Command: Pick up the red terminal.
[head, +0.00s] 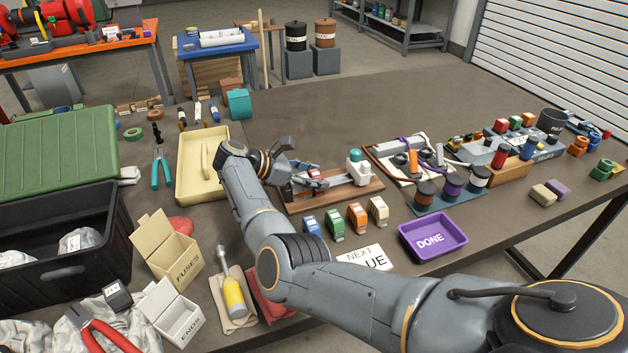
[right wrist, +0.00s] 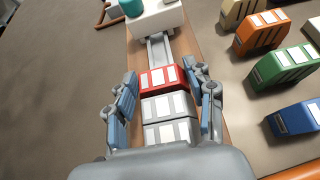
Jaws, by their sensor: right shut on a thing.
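The red terminal (right wrist: 160,79) sits on a metal rail (right wrist: 158,48) in the right wrist view, directly against a row of grey terminals (right wrist: 168,106). It also shows small in the head view (head: 315,173). My right gripper (right wrist: 165,80) has one finger on each side of the red terminal and is shut on it. In the head view my right gripper (head: 300,172) is at the left part of the wooden board (head: 335,199) that carries the rail. The terminal still appears to be in line with the rail. My left gripper is not in view.
Blue (head: 311,225), green (head: 335,224), orange (head: 358,218) and beige (head: 378,211) terminals stand in front of the board. A purple DONE tray (head: 433,238) is to their right. A white-and-teal block (head: 357,171) stands at the rail's end.

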